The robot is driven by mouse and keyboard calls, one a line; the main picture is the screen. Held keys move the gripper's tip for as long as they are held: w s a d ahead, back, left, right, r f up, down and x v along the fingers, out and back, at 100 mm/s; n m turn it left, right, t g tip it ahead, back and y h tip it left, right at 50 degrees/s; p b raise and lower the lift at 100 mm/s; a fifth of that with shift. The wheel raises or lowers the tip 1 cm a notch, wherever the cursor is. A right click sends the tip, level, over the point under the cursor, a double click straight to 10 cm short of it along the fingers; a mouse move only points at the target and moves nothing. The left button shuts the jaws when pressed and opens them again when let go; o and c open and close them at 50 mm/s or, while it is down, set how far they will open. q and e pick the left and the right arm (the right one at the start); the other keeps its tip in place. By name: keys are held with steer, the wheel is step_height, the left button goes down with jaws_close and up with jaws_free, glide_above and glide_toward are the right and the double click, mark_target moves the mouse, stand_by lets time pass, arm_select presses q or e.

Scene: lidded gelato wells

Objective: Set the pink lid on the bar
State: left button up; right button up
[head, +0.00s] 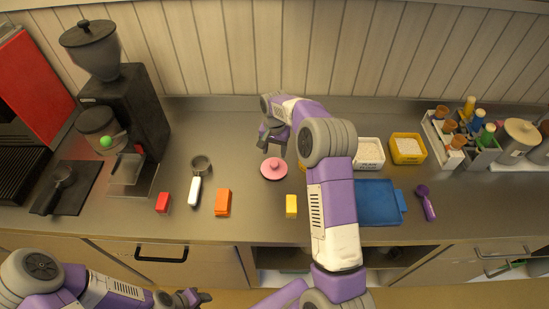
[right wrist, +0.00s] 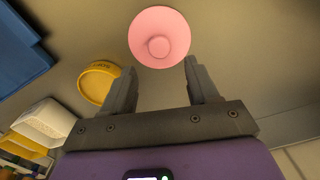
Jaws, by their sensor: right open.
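The pink lid (head: 274,169) is a round disc with a small knob, lying knob up on the steel bar (head: 250,135). It also shows in the right wrist view (right wrist: 146,47), just beyond my fingertips. My right gripper (head: 273,145) is open and empty, close to the lid on its wall side; the fingers (right wrist: 160,65) are apart from it, with nothing between them. My left gripper (head: 196,298) is low at the front left, away from the lid; its jaws are too small to read.
A yellow round thing (right wrist: 97,83) lies beside the lid, mostly hidden by my right arm in the head view. Orange (head: 223,202), red (head: 163,203) and yellow (head: 291,206) blocks lie nearer the front edge. A blue tray (head: 378,202) is right. Bar behind the lid is clear.

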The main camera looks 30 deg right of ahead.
mark_target(274, 162)
step_height(274, 162, up, 5)
steer(key=shift+r, duration=0.15)
stand_by(0.7)
